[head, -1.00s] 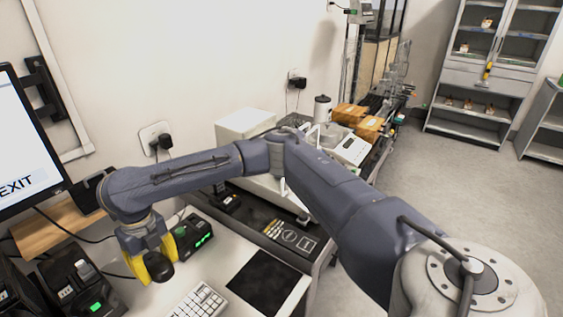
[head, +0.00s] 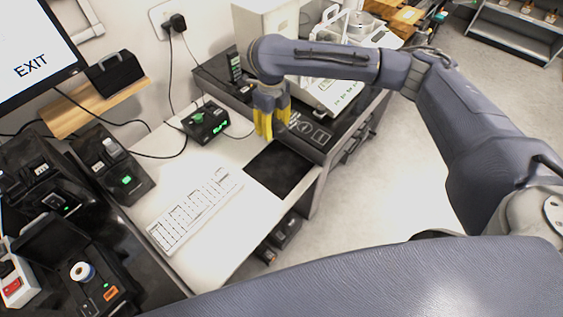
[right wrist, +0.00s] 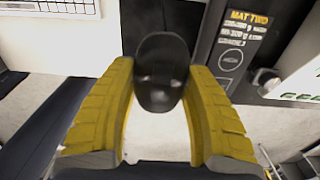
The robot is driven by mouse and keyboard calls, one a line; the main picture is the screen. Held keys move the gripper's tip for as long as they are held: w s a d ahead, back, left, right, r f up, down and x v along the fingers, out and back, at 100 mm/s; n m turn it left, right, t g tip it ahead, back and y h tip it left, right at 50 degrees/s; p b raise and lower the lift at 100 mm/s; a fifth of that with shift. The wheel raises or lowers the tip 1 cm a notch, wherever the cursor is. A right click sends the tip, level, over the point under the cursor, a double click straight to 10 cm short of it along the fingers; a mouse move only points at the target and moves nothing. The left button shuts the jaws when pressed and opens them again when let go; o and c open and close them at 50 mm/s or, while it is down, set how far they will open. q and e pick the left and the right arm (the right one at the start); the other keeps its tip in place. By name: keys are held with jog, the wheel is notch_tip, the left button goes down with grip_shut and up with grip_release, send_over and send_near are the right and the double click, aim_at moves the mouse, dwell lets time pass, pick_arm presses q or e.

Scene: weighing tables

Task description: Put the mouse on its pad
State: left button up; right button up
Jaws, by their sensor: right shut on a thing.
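My right gripper (head: 271,132) hangs fingers-down over the far edge of the black mouse pad (head: 279,170), near the dark console. Its yellow fingers are shut on the dark mouse (right wrist: 162,72), which shows between the fingertips in the right wrist view; in the head view only a small dark part of it shows beside the fingers. The mouse appears held above the surface; its exact height is hard to tell. The pad lies flat and bare at the right end of the white desk. My left gripper is out of view.
A white keyboard (head: 195,208) lies left of the pad. A black box with a green display (head: 206,122) stands behind it. A dark console (head: 322,133) borders the pad's far side. Black devices (head: 112,170) crowd the left. The desk's right edge is close to the pad.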

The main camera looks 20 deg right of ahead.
aim_at(274, 164)
notch_tip(274, 164, down, 18)
dwell(0.7)
jog(key=shift+f, duration=0.2)
jog(key=o, duration=1.1)
jog(key=shift+o, duration=0.2)
notch_tip(274, 164, up, 12)
jog(key=shift+r, duration=0.2)
